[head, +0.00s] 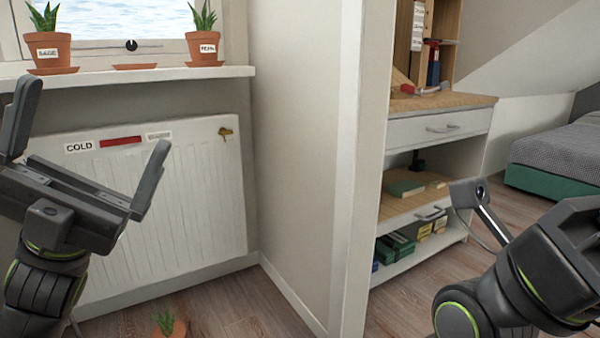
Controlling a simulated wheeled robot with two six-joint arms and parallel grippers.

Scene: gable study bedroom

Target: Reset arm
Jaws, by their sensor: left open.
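My left gripper (88,145) is raised at the left of the head view, in front of the radiator. Its two fingers stand wide apart with nothing between them. My right arm comes in at the lower right.
A white radiator (190,200) stands below a windowsill (120,82) with a sage pot (48,50) and another labelled pot (205,46). A plant (168,325) is on the floor. A wall end (352,170) separates this from a shelf unit (440,130) and a bed (555,160).

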